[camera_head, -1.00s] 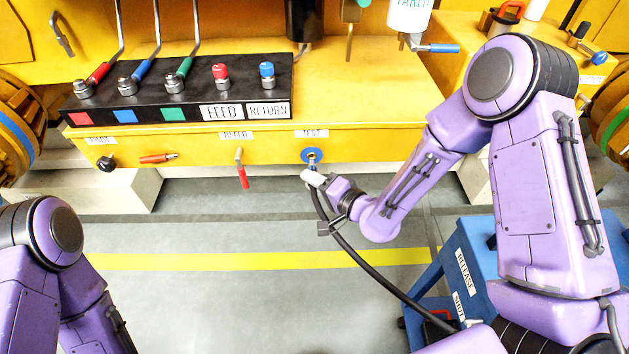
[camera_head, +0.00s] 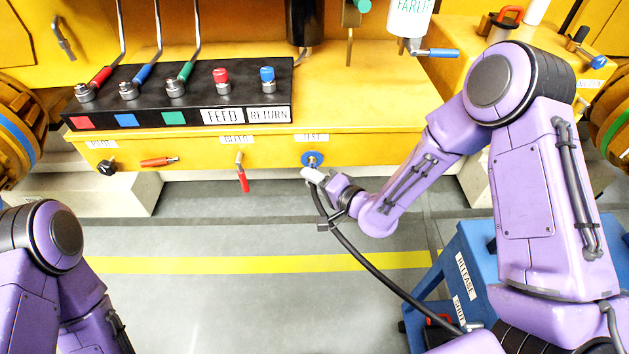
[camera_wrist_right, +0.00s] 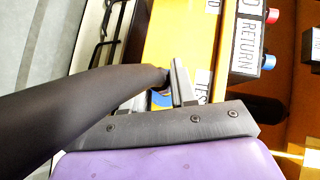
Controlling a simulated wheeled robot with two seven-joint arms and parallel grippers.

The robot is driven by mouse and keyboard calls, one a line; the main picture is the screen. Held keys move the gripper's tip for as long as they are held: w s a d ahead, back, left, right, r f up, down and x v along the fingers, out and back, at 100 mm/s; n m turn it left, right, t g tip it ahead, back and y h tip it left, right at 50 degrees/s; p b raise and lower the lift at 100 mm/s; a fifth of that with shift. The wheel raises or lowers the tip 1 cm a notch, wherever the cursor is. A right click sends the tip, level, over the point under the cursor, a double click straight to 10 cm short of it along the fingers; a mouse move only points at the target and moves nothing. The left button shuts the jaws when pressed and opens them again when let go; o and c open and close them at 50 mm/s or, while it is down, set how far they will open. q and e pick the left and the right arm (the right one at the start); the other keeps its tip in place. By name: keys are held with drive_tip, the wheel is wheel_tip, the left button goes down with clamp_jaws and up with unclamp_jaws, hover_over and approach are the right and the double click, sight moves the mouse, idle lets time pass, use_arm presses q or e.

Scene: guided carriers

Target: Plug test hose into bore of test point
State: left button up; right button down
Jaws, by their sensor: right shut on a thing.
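The test point (camera_head: 312,158) is a blue disc with a metal centre on the yellow front face, under the TEST label. My right gripper (camera_head: 315,176) is just below and in front of it, shut on the black test hose (camera_head: 372,270). The hose hangs from the gripper and runs down to the right. In the right wrist view the hose (camera_wrist_right: 70,115) crosses the left side to the gripper (camera_wrist_right: 160,88), and part of the blue disc (camera_wrist_right: 158,99) shows behind the fingers. The hose tip and bore are hidden; I cannot tell whether they touch. My left gripper is out of view.
A red-handled bleed lever (camera_head: 242,172) and a valve with an orange-red handle (camera_head: 158,162) stick out left of the test point. A black panel (camera_head: 185,140) with hose couplings sits above. A blue stand (camera_head: 480,255) is at the lower right. The floor below is open.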

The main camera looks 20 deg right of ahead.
drive_tip(key=shift+w+d, duration=0.15)
drive_tip(key=shift+w, duration=0.5)
drive_tip(key=c, duration=0.8)
unclamp_jaws()
drive_tip(key=b+v, duration=0.2)
drive_tip(key=v, duration=0.8)
drive_tip(key=shift+s, duration=0.3)
drive_tip(key=shift+d+r, duration=0.1)
drive_tip(key=shift+r, duration=0.05)
